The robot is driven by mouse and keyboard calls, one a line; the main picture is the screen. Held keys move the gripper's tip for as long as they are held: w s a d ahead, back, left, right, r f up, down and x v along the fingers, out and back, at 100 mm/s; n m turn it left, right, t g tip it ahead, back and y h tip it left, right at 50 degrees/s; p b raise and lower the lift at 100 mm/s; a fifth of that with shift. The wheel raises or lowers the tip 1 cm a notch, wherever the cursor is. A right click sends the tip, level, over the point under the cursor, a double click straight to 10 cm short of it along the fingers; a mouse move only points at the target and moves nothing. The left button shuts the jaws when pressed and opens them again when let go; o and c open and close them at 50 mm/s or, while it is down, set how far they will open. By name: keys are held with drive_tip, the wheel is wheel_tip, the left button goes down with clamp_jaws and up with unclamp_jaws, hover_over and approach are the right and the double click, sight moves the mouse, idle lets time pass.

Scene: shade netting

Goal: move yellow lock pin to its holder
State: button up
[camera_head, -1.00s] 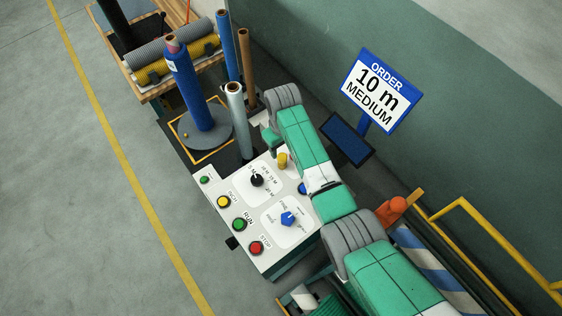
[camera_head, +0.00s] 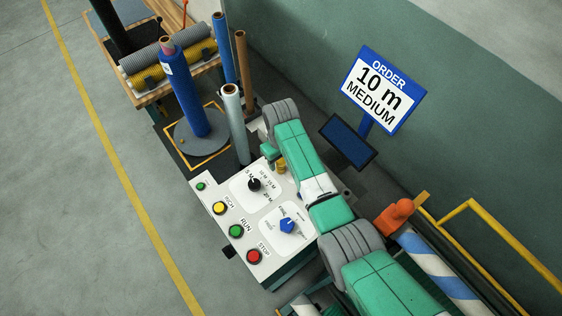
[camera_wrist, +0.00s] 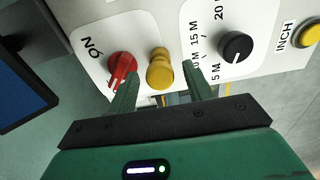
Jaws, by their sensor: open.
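The yellow lock pin (camera_wrist: 160,72) has a rounded head and stands on the white control panel (camera_wrist: 92,17), beside a red knob (camera_wrist: 122,68) in the wrist view. In the head view it shows as a small yellow piece (camera_head: 281,167) near the panel's far edge, partly covered by my arm. My gripper (camera_wrist: 160,66) is open, with one green finger on each side of the pin in the picture. Gaps show between the fingers and the pin. I cannot tell how deep the fingers reach around it. I cannot make out the pin's holder.
A black dial (camera_wrist: 236,46) and yellow INCH button (camera_wrist: 312,32) lie to the right in the wrist view. A silver roll (camera_head: 235,125) and blue roll (camera_head: 186,90) stand behind the panel. A dark screen (camera_head: 347,141) and order sign (camera_head: 383,90) are right of my arm.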

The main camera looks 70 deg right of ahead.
sight(281, 160)
clamp_jaws()
drive_tip(key=shift+r+p, duration=0.75)
drive_tip(key=shift+r+p, duration=1.9)
drive_tip(key=shift+r, duration=0.05)
wheel_tip(281, 160, up, 2)
drive_tip(key=shift+r+p, duration=0.2)
drive_tip(key=shift+p, duration=0.95)
drive_tip(key=shift+r, duration=0.75)
